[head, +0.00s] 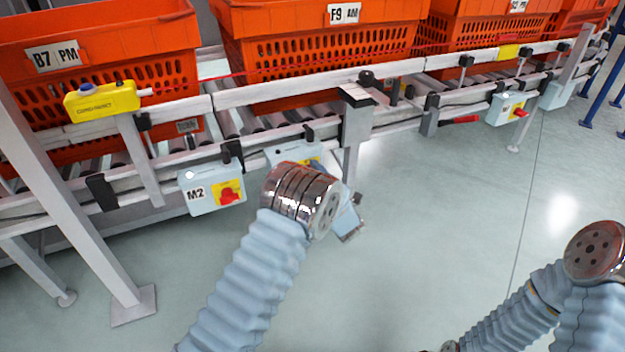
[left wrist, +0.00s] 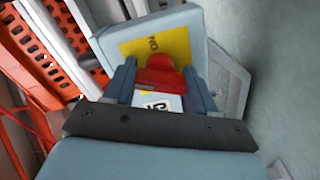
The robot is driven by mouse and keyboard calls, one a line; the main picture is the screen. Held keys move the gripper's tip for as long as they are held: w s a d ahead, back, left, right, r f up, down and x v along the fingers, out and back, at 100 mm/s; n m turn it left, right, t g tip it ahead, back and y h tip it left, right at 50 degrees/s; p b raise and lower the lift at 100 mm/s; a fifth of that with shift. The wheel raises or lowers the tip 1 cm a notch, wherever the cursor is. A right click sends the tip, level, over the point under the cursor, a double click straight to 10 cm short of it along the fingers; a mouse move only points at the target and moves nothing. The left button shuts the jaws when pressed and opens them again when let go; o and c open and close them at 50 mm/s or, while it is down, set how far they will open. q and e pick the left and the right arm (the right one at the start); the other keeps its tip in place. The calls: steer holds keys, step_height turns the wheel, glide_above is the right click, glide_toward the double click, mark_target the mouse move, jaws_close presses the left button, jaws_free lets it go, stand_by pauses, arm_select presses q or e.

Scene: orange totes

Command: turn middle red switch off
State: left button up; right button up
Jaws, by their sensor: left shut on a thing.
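The middle switch box (head: 284,152) is pale blue-grey with a yellow plate. In the head view it hangs on the conveyor rail, mostly hidden behind my left arm. In the left wrist view its red switch (left wrist: 158,78) sits on the yellow plate (left wrist: 146,50), with dark lettering partly readable beside it. My left gripper (left wrist: 161,84) has its two blue-grey fingers on either side of the red knob and is shut on it. In the head view the fingers are hidden by my wrist. My right arm shows at the lower right, but its gripper is not in view.
Another box (head: 197,199) marked M2, with a red switch (head: 228,194), is close on the left. A third switch box (head: 497,110) is far right. Orange totes (head: 110,75) line the conveyor. A yellow device (head: 103,100) is on the rail. Floor right of my left arm is clear.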

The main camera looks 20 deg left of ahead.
arm_select(q)
steer(key=n, duration=0.5)
stand_by(0.6)
steer(key=o, duration=1)
steer(key=shift+o, duration=0.2)
steer(key=shift+s, duration=0.1)
steer(key=p+v, duration=0.1)
steer(key=v, duration=1.2)
steer(key=shift+s+d, duration=0.25)
